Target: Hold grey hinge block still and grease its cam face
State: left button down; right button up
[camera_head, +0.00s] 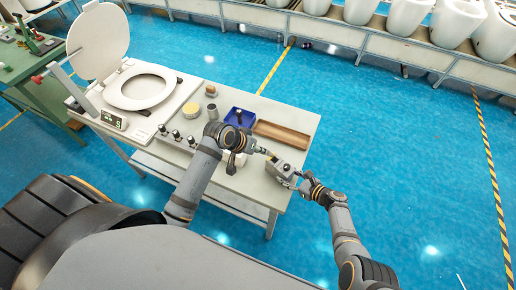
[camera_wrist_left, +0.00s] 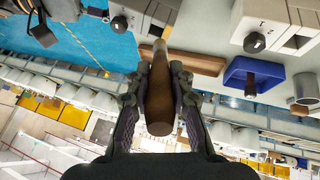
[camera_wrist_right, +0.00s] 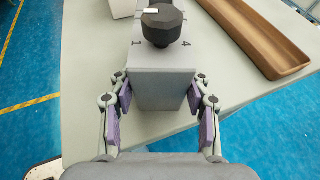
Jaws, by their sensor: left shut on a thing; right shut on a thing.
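The grey hinge block (camera_head: 281,171) with a black knob on top stands near the table's front right corner. In the right wrist view the block (camera_wrist_right: 160,88) sits between the finger pads of my right gripper (camera_wrist_right: 159,100), which is shut on its two sides. My left gripper (camera_wrist_left: 159,100) is shut on the brown handle of a brush (camera_wrist_left: 160,95). The brush points toward the block, which shows at the top of the left wrist view (camera_wrist_left: 150,12). I cannot tell whether its pale tip touches the block. The brush is out of the right wrist view.
A blue bin (camera_head: 239,117) and a brown wooden tray (camera_head: 282,134) lie behind the grippers on the table. A second pale block with a black knob (camera_wrist_left: 275,25) stands nearby. Several small dark-topped parts and a toilet seat (camera_head: 140,88) are farther left. The blue floor is open at right.

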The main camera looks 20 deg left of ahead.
pick_arm(q)
jog(key=shift+f, duration=0.8)
dwell(0.5)
jog(key=shift+w, duration=0.25)
jog(key=shift+w, duration=0.15)
jog(key=shift+s, duration=0.4)
jog(key=shift+w, duration=0.35)
jog(key=shift+s, duration=0.25)
